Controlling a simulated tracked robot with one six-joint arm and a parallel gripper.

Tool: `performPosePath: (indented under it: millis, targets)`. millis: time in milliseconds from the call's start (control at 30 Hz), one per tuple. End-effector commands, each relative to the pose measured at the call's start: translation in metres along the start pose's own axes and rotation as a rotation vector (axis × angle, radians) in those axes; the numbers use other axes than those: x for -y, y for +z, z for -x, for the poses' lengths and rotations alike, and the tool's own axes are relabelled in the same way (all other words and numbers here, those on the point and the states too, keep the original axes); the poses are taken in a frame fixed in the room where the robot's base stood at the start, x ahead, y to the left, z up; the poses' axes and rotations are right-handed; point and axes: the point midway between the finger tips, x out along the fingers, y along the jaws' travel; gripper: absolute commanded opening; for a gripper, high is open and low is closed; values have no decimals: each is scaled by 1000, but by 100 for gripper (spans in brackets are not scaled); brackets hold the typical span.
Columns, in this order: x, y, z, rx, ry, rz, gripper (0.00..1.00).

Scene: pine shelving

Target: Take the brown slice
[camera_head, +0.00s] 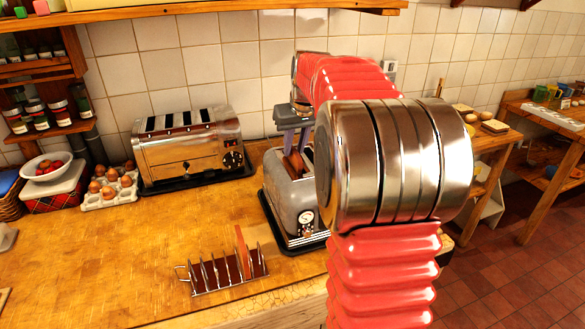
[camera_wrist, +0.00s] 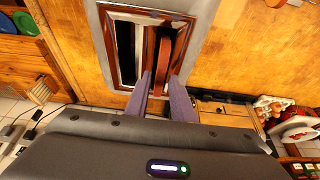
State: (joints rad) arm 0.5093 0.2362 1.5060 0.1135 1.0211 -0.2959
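A brown slice (camera_head: 296,162) stands upright in a slot of the small grey toaster (camera_head: 287,195), with its top sticking out. In the wrist view, the slice (camera_wrist: 165,58) sits in the right slot, and the left slot looks dark and empty. My gripper (camera_head: 291,148) is above the toaster, pointing down. In the wrist view, its two purple fingers (camera_wrist: 161,78) are apart, one on each side of the slice's near end. I cannot tell whether they touch it.
A wire toast rack (camera_head: 222,274) holding one reddish-brown slice (camera_head: 242,251) stands in front of the toaster. A larger chrome toaster (camera_head: 190,150) is behind left, beside an egg tray (camera_head: 110,187). The wooden counter (camera_head: 110,255) is clear at front left.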

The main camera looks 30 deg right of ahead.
Motion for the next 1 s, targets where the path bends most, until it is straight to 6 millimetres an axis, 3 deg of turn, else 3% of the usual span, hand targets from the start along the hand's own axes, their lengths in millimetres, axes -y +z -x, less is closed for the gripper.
performPosePath:
  millis: [300,1000]
  targets:
    - [0,0,0,0,0,0,0]
    - [0,-4,8,-2,0,0,0]
